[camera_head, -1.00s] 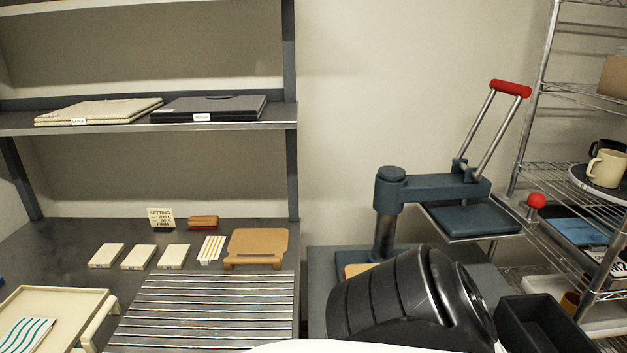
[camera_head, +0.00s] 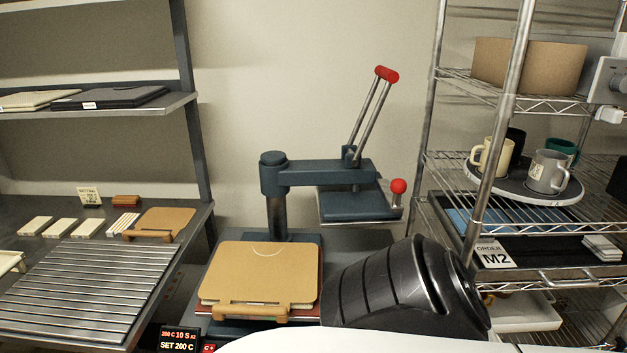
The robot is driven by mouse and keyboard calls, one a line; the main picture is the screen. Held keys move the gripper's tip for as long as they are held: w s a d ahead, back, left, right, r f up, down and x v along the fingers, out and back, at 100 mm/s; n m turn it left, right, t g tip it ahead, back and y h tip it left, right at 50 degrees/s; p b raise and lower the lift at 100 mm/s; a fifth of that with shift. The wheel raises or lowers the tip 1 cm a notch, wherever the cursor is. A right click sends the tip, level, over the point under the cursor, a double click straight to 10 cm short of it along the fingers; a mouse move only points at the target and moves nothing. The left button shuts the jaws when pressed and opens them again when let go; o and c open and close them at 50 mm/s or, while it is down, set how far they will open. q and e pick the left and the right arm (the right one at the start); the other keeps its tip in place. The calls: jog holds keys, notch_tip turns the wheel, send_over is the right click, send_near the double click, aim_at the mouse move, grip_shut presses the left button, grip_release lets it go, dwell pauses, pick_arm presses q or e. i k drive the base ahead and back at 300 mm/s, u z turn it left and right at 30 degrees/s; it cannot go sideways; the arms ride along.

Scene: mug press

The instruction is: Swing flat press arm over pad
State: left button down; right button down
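The flat press has a dark blue post (camera_head: 275,210). Its blue press arm (camera_head: 325,172) reaches right from the post. A flat blue plate (camera_head: 358,205) hangs under the arm, out to the right. A red lever grip (camera_head: 386,74) stands up at the top, and a red ball knob (camera_head: 398,186) sits at the plate's right edge. A tan board with a handle (camera_head: 258,268) lies on the press base in front of the post, with a reddish layer showing under its edge. It covers the pad area, so I cannot see the pad itself. Neither gripper is in view.
A wire rack (camera_head: 480,180) with mugs on a round tray (camera_head: 520,186) stands close right of the press. A slatted metal rack (camera_head: 90,285) lies on the left table. A red-lit display (camera_head: 180,338) is at the front. My black arm link covers the lower right.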

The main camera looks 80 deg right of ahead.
aim_at(276, 180)
jog(key=k, duration=0.55)
jog(key=z, duration=2.7)
jog(key=i, duration=0.5)
jog(key=k, duration=0.95)
jog(key=z, duration=0.5)
jog(key=i, duration=0.6)
jog(key=u, duration=1.5)
